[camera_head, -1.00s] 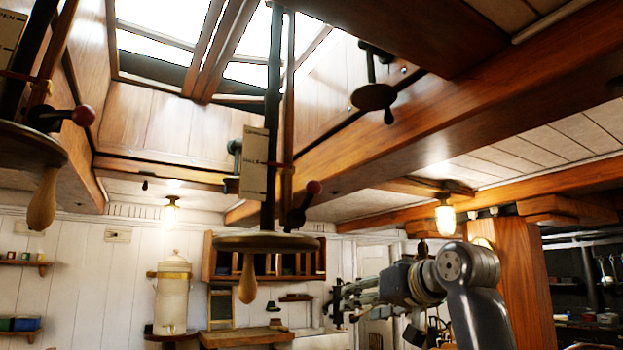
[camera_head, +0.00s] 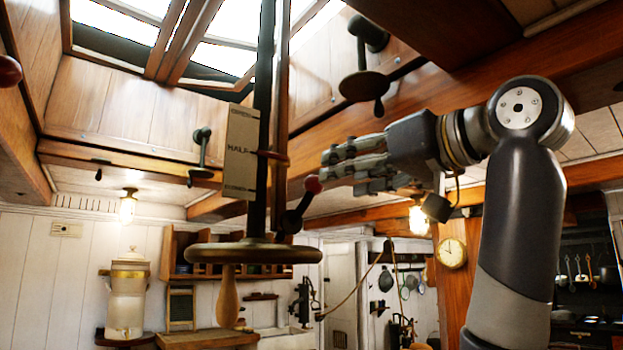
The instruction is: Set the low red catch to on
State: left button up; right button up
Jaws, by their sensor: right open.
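My right gripper (camera_head: 332,168) is open and empty, coming in from the right. Its fingertips point left and appear close to the red knob in the picture; whether they touch it I cannot tell. My left gripper is not in view.
A label plate (camera_head: 240,150) with "HALF" hangs on the dark post (camera_head: 263,110) beside the catch. Another crank (camera_head: 365,84) hangs from the beam above my gripper. A wooden handle (camera_head: 228,295) hangs under the handwheel. Space below my gripper looks open.

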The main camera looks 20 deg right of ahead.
aim_at(314, 185)
jog(key=p+x, duration=0.3)
jog(key=x, duration=0.5)
jog(key=shift+w+a, duration=0.25)
jog(key=shift+w+f+p, duration=0.1)
jog(key=shift+w+p, duration=0.05)
jog(key=shift+p, duration=0.15)
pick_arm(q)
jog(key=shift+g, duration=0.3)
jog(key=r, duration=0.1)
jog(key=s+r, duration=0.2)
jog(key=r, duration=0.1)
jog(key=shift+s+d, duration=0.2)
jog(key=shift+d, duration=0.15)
pick_arm(e)
grip_shut()
